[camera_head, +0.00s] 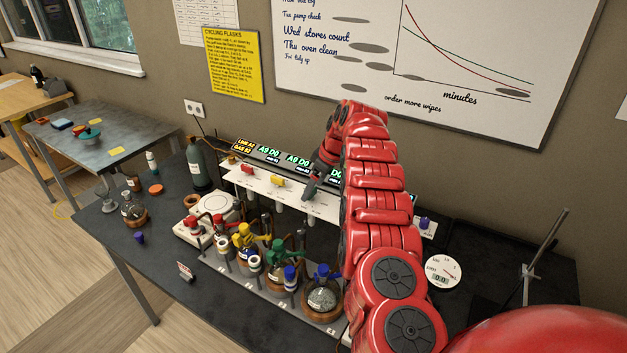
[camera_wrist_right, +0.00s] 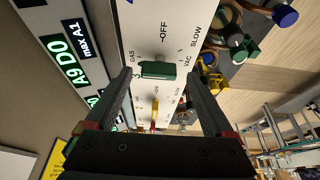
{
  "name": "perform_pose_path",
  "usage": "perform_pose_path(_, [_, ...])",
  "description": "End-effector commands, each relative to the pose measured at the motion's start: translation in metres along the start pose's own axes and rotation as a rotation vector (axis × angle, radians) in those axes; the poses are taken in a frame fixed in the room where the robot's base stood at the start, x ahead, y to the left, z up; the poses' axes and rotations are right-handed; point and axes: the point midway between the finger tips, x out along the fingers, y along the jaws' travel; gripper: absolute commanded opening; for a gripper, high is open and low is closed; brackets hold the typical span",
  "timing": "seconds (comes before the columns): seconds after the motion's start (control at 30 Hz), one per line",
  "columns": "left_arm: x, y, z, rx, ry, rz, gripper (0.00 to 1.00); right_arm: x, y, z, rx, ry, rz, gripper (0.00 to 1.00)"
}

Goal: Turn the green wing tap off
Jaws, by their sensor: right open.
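The green wing tap (camera_wrist_right: 157,69) sits on a white panel (camera_wrist_right: 140,28) marked GAS, OFF, VAC and SLOW. In the right wrist view its wing lies crosswise, with the OFF mark above it and VAC at its right. My right gripper (camera_wrist_right: 158,75) is open, one fingertip on each side of the tap, with gaps visible at both sides. I cannot tell how deep the fingers reach. In the head view my right gripper (camera_head: 311,190) points down at the panel and hides the green tap. My left gripper is not in view.
A yellow tap (camera_head: 278,181) and a red tap (camera_head: 247,168) are on the same panel, left of my gripper. Lit displays (camera_head: 297,160) run behind them. Flasks with coloured valves (camera_head: 322,298) stand in front. A gauge (camera_head: 443,272) is at the right.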

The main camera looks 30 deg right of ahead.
Motion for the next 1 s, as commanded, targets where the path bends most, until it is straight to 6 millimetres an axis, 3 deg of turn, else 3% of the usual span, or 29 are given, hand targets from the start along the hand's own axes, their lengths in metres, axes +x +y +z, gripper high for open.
perform_pose_path(0.4, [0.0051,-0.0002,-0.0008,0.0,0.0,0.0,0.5,0.008,0.0001,-0.0005,0.0,0.003,0.002,0.86])
perform_pose_path(0.87, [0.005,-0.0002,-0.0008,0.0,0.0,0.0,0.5,0.0081,-0.0001,-0.0002,0.0,0.002,0.001,0.03])
perform_pose_path(1.0, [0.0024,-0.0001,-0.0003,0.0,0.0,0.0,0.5,0.0093,-0.0004,-0.0001,0.003,0.003,0.002,0.02])
